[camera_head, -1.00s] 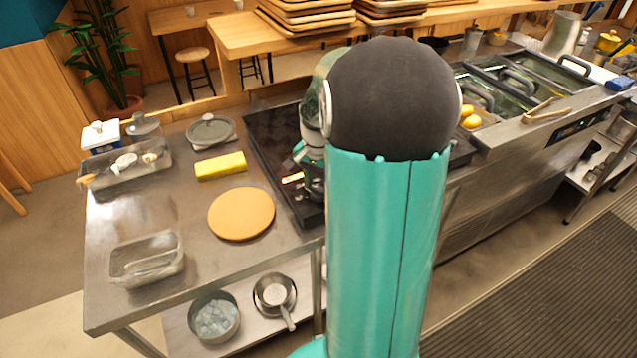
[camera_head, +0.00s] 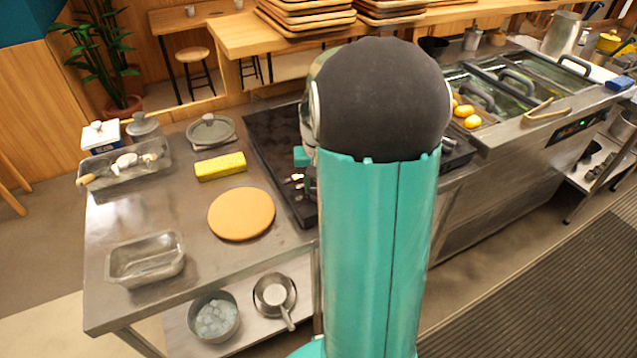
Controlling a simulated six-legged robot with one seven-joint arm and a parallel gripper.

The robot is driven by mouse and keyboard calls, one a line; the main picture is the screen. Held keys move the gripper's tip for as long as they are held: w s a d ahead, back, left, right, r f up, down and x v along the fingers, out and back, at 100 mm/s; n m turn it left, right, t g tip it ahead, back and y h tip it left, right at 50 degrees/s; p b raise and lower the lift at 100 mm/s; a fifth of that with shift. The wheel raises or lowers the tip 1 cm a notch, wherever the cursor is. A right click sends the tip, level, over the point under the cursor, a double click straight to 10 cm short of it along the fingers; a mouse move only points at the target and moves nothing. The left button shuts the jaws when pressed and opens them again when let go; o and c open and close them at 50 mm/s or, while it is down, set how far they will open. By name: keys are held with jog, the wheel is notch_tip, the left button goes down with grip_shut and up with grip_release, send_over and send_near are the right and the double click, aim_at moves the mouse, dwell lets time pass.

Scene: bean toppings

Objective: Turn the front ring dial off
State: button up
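The black stove top (camera_head: 268,140) stands between the steel table and the sink unit. Its middle and most of its front are hidden behind my own teal arm. The front ring dial is not visible. A small part of my arm's far end shows at the left edge of the arm, over the stove's front left part. The fingertips of my gripper are hidden, so I cannot tell whether it is open or shut, or whether it touches anything.
The dark floor mat (camera_head: 560,290) is clear.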

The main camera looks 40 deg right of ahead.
dwell(0.3)
jog(key=o, duration=1)
notch_tip(320, 180, up, 14)
jog(key=shift+s, duration=0.1)
dwell(0.4)
